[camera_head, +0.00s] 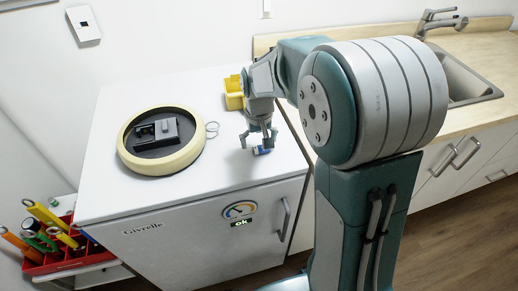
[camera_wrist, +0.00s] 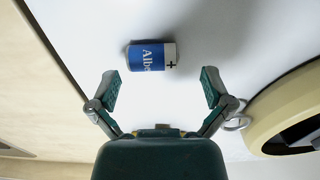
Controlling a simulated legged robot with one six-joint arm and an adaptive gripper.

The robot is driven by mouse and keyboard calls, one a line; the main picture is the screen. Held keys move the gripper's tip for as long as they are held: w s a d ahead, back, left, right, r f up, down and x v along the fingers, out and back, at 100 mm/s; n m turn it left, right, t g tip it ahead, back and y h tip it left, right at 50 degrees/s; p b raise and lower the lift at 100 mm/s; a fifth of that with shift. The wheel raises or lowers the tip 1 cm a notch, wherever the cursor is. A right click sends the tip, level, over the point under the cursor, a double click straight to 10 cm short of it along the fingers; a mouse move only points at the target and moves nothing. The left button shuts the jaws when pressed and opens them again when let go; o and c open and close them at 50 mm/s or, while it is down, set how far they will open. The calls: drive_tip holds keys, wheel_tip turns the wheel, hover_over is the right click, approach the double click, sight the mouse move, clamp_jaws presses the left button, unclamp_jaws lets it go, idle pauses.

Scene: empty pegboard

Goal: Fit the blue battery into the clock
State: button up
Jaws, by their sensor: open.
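The blue battery (camera_head: 262,150) lies on its side on the white top, toward the right edge, partly hidden by my gripper in the head view. In the wrist view the blue battery (camera_wrist: 152,56) shows lettering and a plus sign, with a pale end. My gripper (camera_head: 258,138) is above it, pointing down. In the wrist view my gripper (camera_wrist: 159,86) is open and empty, with the battery beyond the fingertips, between their lines. The round clock (camera_head: 195,150) lies face down at the left, with a cream rim and dark back. A black battery housing (camera_head: 157,133) sits on its back.
The white cabinet top (camera_head: 225,178) is clear in front. A yellow container (camera_head: 234,92) stands at the back, and a small ring (camera_head: 212,129) lies beside the clock. A counter with a sink (camera_head: 465,85) is at the right. A red tool crate (camera_head: 62,262) is at lower left.

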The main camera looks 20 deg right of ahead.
drive_tip(key=shift+f, duration=0.75)
drive_tip(key=shift+d+f, duration=0.1)
drive_tip(key=shift+f, duration=0.2)
drive_tip(key=shift+d+f, duration=0.1)
drive_tip(key=shift+d, duration=0.3)
drive_tip(key=shift+a, duration=0.1)
drive_tip(key=c, duration=1.1)
drive_tip(key=shift+a, duration=0.2)
